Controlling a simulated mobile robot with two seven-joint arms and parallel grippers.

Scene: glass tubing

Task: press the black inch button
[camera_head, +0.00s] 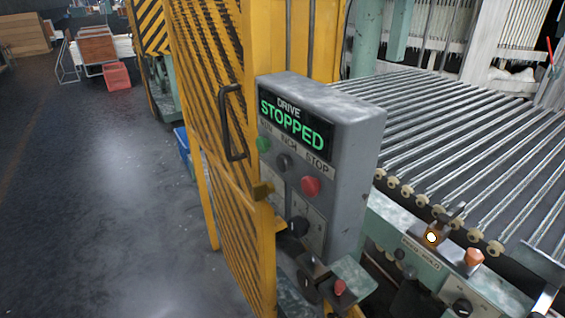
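The black inch button (284,163) is a round dark button on the front of a grey control box (345,165). It sits between a green button (263,144) on its left and a red button (310,187) on its right. A label strip above them reads INCH and STOP, with the left word hard to read. Neither of my grippers is in view, and nothing touches or covers the black button.
A yellow mesh gate (225,170) with a dark handle (233,122) stands just left of the box. A roller conveyor (460,130) runs behind on the right, with a lower panel (420,250). Open floor (110,200) lies left.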

